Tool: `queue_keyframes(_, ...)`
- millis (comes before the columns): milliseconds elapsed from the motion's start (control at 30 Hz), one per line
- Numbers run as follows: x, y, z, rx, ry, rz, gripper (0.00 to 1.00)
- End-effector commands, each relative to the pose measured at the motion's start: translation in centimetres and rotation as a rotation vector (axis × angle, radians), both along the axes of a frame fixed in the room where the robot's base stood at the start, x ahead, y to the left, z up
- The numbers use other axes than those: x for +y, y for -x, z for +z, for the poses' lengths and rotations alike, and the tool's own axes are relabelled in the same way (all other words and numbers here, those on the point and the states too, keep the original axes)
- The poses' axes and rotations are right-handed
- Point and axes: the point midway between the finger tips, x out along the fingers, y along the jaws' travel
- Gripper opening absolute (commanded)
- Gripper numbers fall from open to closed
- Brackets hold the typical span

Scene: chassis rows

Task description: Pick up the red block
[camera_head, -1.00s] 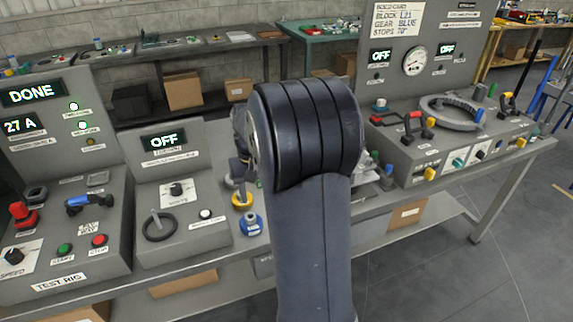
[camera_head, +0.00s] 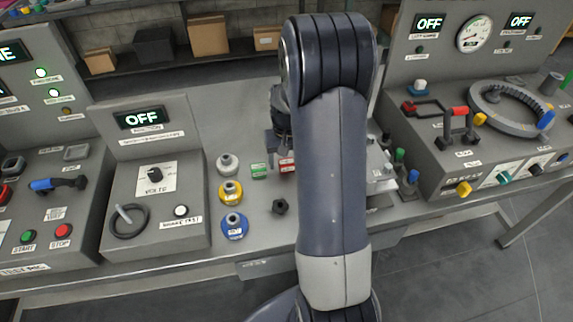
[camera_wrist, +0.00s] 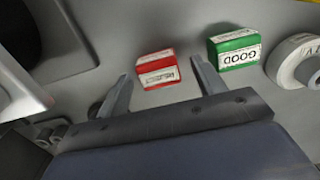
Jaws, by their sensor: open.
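The red block (camera_wrist: 157,68) lies on the grey bench top, with a white label on its side. In the head view the red block (camera_head: 286,167) is partly hidden behind my arm. My gripper (camera_wrist: 160,72) is open and empty. In the wrist view the block appears between and just beyond its two fingertips, apart from both. In the head view my gripper (camera_head: 276,150) hangs close to the block, largely hidden by my arm.
A green block (camera_wrist: 234,48) labelled GOOD lies to the right of the red block in the wrist view. White (camera_head: 227,164), yellow (camera_head: 231,192) and blue (camera_head: 234,227) labelled round pieces stand left of it. A dark nut (camera_head: 280,207) lies in front. Control boxes flank this bench area.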

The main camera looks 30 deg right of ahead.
Motion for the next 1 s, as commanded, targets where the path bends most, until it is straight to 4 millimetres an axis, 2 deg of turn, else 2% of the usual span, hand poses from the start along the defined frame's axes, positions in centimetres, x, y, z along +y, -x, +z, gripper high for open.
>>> queue_keyframes(167, 0.0, 0.0, 0.02, 0.0, 0.0, 0.0, 0.65)
queue_keyframes(733, 0.0, 0.0, 0.06, 0.0, 0.0, 0.0, 0.18)
queue_keyframes(1000, -0.01, -0.03, 0.31, -0.001, 0.0, 0.0, 0.17)
